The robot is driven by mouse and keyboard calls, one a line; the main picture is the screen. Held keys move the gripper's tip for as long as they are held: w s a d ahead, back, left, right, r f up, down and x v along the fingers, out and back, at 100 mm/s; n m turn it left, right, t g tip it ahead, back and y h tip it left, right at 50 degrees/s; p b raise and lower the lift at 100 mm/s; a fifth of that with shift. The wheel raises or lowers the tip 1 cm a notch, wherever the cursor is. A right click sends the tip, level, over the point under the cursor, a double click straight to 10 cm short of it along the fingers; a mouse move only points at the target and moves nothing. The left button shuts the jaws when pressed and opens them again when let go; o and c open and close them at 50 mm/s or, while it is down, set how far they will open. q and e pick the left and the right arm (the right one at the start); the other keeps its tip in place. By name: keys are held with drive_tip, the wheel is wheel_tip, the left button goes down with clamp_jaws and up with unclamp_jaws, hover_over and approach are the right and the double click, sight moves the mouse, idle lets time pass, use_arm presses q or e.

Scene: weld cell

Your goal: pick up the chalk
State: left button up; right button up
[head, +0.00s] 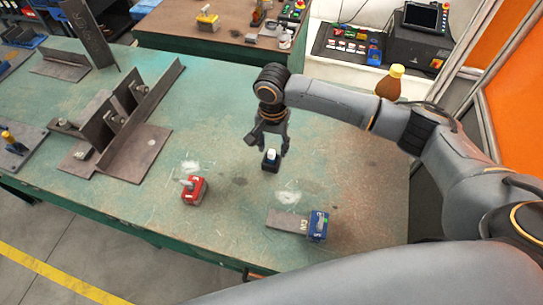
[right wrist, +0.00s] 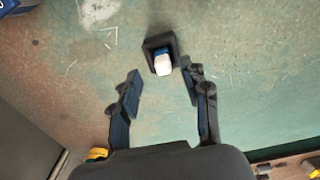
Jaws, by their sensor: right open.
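The chalk (head: 271,154) is a small white piece with a blue part, standing in a small dark block-like holder (head: 270,165) on the green table. In the right wrist view the chalk (right wrist: 162,66) shows its white end, with the dark holder (right wrist: 152,44) around its base. My right gripper (head: 267,146) is open and empty, pointing down at the chalk from above. In the right wrist view its fingertips (right wrist: 162,76) are on either side of the chalk's line, apart from it. My left gripper is not in view.
A red block (head: 194,191) and a blue block (head: 318,226) beside a flat metal plate (head: 287,219) stand nearer the front edge. Angled steel parts (head: 130,140) fill the left of the green table (head: 225,95). A brown bottle (head: 389,88) stands behind my right arm.

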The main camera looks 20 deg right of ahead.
sight(271, 152)
wheel_tip(271, 152, down, 4)
drive_tip(key=shift+w+a+r+p, duration=0.1)
drive_tip(key=shift+w+p, duration=0.05)
drive_tip(key=shift+p, duration=0.15)
drive_tip(key=shift+f, duration=0.25)
clamp_jaws()
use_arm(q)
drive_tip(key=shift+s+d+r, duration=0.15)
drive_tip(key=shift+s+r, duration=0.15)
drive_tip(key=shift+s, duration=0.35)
use_arm(e)
drive_tip(key=shift+r, duration=0.1)
